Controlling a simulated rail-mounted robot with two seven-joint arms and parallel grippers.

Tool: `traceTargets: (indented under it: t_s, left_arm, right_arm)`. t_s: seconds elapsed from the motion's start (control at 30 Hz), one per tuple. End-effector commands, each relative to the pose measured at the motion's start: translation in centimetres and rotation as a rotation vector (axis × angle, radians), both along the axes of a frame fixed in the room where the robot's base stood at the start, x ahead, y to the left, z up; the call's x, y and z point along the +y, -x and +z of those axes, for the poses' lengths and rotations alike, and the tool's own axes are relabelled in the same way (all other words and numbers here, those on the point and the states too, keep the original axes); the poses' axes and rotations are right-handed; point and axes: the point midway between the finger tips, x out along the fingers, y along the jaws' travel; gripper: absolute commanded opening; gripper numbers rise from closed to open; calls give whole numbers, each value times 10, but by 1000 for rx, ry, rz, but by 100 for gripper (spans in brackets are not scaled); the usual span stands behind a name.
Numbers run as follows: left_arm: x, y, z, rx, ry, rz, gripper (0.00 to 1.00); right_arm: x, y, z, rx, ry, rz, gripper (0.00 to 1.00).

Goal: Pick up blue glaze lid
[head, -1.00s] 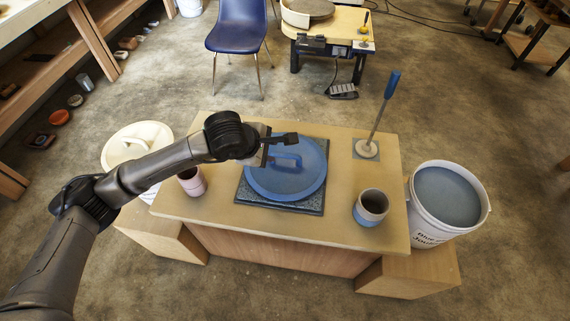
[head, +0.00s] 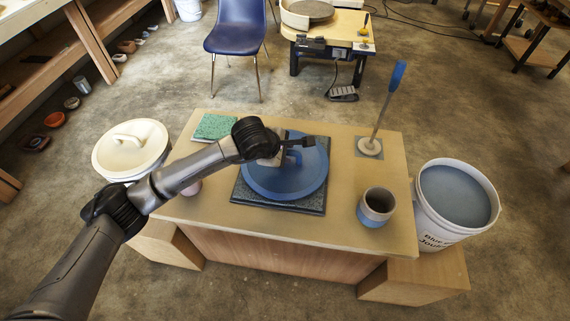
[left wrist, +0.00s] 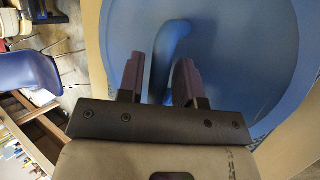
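The blue glaze lid (head: 262,182) is round with a raised loop handle. It lies on a dark square slab (head: 283,205) on the table. My left gripper (head: 298,148) is over the lid at its handle, and hides part of it in the head view. In the left wrist view, the two fingers (left wrist: 160,82) are apart, with the blue handle (left wrist: 172,40) between or just beyond them. A gap shows beside the left finger; contact with the handle cannot be told. The lid (left wrist: 240,50) fills much of that view. My right gripper is not in view.
A green sponge (head: 213,126) lies behind left. Lidded white bucket (head: 130,150) is left, open blue glaze bucket (head: 455,195) right. A pink cup is mostly hidden by my arm.

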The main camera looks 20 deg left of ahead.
Motion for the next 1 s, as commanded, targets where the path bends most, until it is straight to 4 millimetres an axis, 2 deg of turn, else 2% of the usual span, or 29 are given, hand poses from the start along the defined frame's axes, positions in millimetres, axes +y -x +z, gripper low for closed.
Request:
traceTargets:
  t_s: [0.3, 0.67, 1.0]
  left_arm:
    - [-1, -3, -3, -1, 0, 0, 32]
    - [-1, -2, -3, 0, 0, 0, 0]
    - [-1, -2, 1, -1, -1, 1, 0]
  right_arm:
    - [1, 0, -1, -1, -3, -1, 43]
    - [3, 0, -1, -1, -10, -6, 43]
    - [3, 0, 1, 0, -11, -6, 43]
